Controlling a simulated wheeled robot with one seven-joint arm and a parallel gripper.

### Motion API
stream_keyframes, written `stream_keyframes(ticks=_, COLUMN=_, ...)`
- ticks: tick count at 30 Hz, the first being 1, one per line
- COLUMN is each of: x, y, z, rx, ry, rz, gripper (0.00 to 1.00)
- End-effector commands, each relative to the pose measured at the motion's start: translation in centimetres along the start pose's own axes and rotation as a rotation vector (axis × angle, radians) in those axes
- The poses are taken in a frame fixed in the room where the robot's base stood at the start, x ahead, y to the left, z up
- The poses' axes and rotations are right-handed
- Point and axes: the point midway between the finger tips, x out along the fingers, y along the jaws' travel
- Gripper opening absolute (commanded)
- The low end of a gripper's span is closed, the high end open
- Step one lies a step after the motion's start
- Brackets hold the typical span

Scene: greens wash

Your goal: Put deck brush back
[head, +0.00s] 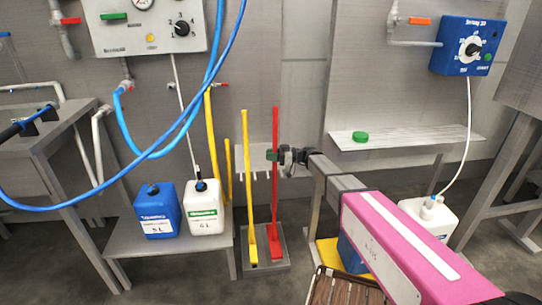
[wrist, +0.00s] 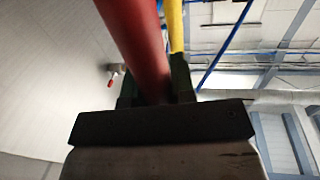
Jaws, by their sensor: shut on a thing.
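The red pole-handled tool (head: 275,210), which I take to be the deck brush, stands upright with its foot at a low grey base (head: 284,262). My gripper (head: 274,155) is shut on its handle at upper-middle height. In the wrist view the red handle (wrist: 138,40) runs between the dark green fingers (wrist: 154,90). A yellow-handled tool (head: 247,180) stands just left of it on the same base, leaning slightly; it also shows beyond the red handle in the wrist view (wrist: 175,25). I cannot tell whether the red tool's foot touches the base.
A pale wall rack with pegs (head: 256,160) is behind the handles. Blue (head: 157,220) and white (head: 204,218) canisters stand on a low shelf at left. A metal shelf (head: 400,139) holds a green cap (head: 360,136). A blue hose (head: 150,155) hangs at left.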

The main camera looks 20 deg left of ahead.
Motion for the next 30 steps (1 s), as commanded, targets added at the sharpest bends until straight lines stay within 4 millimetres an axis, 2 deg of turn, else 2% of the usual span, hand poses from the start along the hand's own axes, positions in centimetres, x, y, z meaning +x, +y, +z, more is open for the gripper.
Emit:
stream_keyframes(ticks=17, x=-0.01, y=0.01, z=0.91, rx=0.000, ry=0.002, rz=0.000, gripper=0.00)
stream_keyframes(ticks=18, x=-0.01, y=0.00, z=0.95, rx=0.000, ry=0.002, rz=0.000, gripper=0.27)
stream_keyframes(ticks=21, x=-0.01, y=0.00, z=0.93, rx=0.000, ry=0.001, rz=0.000, gripper=0.53)
stream_keyframes(ticks=30, x=-0.05, y=0.03, z=1.01, rx=0.000, ry=-0.001, rz=0.000, gripper=0.53)
